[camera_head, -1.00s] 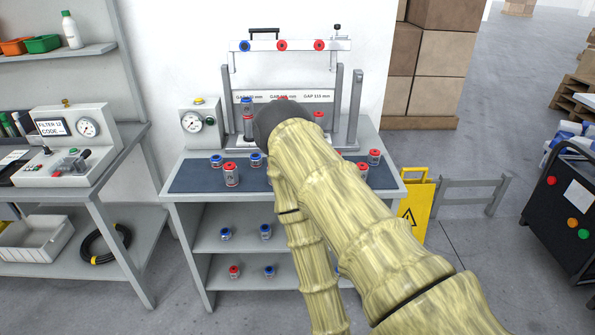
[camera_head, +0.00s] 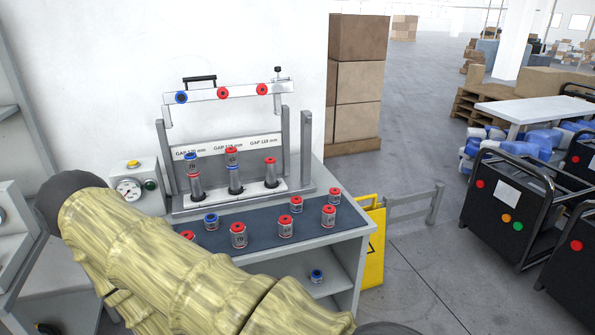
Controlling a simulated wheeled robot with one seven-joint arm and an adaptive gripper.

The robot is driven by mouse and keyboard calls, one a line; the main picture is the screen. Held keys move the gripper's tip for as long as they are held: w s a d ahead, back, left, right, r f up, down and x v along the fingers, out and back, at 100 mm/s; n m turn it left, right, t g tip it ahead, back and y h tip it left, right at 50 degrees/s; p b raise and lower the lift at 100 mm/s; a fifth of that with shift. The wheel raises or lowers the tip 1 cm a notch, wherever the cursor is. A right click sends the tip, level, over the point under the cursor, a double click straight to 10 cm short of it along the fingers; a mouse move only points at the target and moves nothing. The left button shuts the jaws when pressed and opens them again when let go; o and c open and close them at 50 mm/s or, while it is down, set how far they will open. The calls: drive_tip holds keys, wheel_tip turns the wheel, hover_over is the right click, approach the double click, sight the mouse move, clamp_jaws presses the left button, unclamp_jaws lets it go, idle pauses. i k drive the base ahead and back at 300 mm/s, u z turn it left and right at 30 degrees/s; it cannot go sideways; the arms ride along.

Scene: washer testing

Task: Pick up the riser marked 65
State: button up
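Several short silver risers with red or blue tops stand on the dark mat (camera_head: 262,222) of the workbench. Red-topped ones are at the front (camera_head: 238,236), middle (camera_head: 285,227), right (camera_head: 328,216) and back right (camera_head: 296,205). A blue-topped riser (camera_head: 211,223) stands further left. Another red top (camera_head: 187,235) shows partly behind my arm. The front one seems to read 70.
A grey test stand (camera_head: 235,193) with stacked pieces and gap labels stands at the back of the bench. A gauge box (camera_head: 140,188) is left of it. A blue-topped riser (camera_head: 317,276) sits on the lower shelf. A yellow sign (camera_head: 371,245) and dark cart (camera_head: 500,205) are right.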

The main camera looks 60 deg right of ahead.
sight(328, 211)
drive_tip(key=z, duration=0.05)
drive_tip(key=i, duration=0.55)
drive_tip(key=z, duration=2.05)
